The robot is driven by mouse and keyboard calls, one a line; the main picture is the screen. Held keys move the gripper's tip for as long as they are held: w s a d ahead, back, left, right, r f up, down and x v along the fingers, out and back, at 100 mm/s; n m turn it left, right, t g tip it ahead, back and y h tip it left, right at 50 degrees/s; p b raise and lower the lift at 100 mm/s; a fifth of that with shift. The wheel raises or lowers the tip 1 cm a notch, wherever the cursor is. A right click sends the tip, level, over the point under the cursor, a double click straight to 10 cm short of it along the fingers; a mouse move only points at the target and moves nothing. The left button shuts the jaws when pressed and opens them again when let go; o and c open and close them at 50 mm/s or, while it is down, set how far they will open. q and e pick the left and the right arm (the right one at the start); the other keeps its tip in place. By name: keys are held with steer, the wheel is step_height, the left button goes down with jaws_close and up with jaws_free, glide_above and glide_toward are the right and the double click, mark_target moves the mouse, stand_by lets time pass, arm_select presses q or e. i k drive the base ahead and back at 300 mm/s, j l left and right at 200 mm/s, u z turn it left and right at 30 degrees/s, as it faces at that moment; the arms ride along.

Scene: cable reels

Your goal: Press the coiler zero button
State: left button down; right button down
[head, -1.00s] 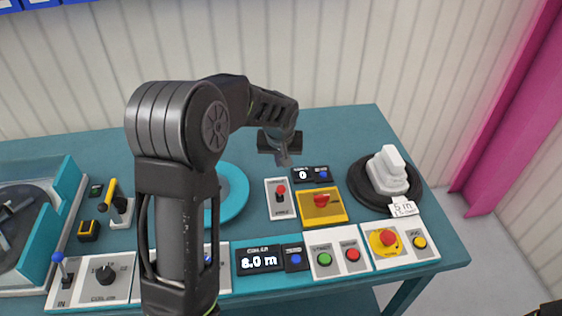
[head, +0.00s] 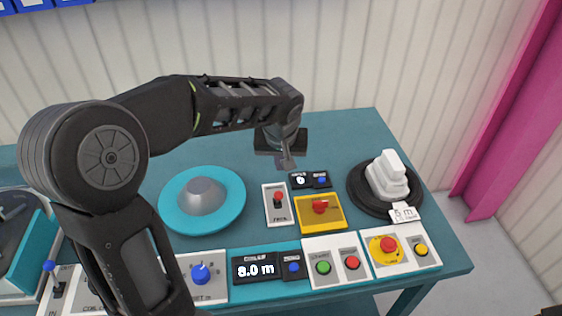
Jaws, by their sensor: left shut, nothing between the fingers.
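The coiler display (head: 255,268) reads 8.0 m on the front strip of the teal bench. A small dark box with a blue button (head: 293,267) sits right beside it; its label is too small to read clearly. A second blue button (head: 321,180) is farther back, beside a small counter (head: 300,180) showing 0. My left gripper (head: 286,163) is shut and empty, fingertips pointing down. It appears just behind the small counter, above the bench, well back from the coiler display. My right gripper is not in view.
Green (head: 323,267) and red (head: 352,262) buttons and a red emergency stop (head: 388,245) lie right of the coiler box. A yellow plate with a red knob (head: 319,207) and a red-topped switch (head: 278,201) stand behind. A teal disc (head: 203,200) is left; a pale stacked object (head: 388,177) is right.

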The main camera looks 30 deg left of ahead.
mark_target(293, 267)
steer(key=k, duration=1)
